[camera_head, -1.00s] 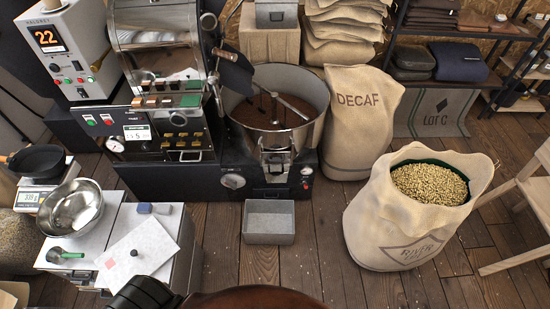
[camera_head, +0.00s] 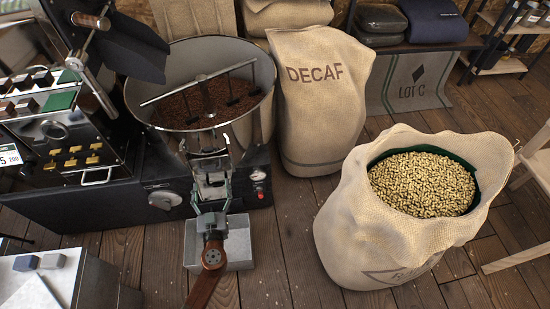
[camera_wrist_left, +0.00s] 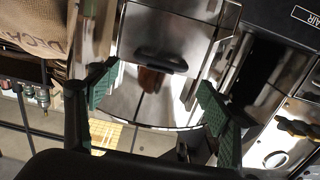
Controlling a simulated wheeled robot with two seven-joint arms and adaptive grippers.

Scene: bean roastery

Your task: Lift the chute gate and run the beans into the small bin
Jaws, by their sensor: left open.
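The round steel cooling tray (camera_head: 258,100) holds dark brown beans (camera_head: 205,100). The metal chute (camera_head: 209,163) sits at its front. My left gripper (camera_head: 211,190) is just in front of the chute, above the small grey bin (camera_head: 238,247), which stands on the floor and is partly hidden by my arm. In the left wrist view, the shiny chute gate with its black handle (camera_wrist_left: 160,61) shows beyond and between the green-padded fingers of my left gripper (camera_wrist_left: 155,90). The fingers are open and apart from the handle. The visible part of the bin looks empty. My right gripper is not in view.
An open sack of pale beans (camera_head: 350,225) stands on the right. A closed DECAF sack (camera_head: 318,110) stands behind it. The roaster's control panel (camera_head: 70,135) is at the left, and a worktop (camera_head: 70,285) lies at lower left. The floor between bin and open sack is clear.

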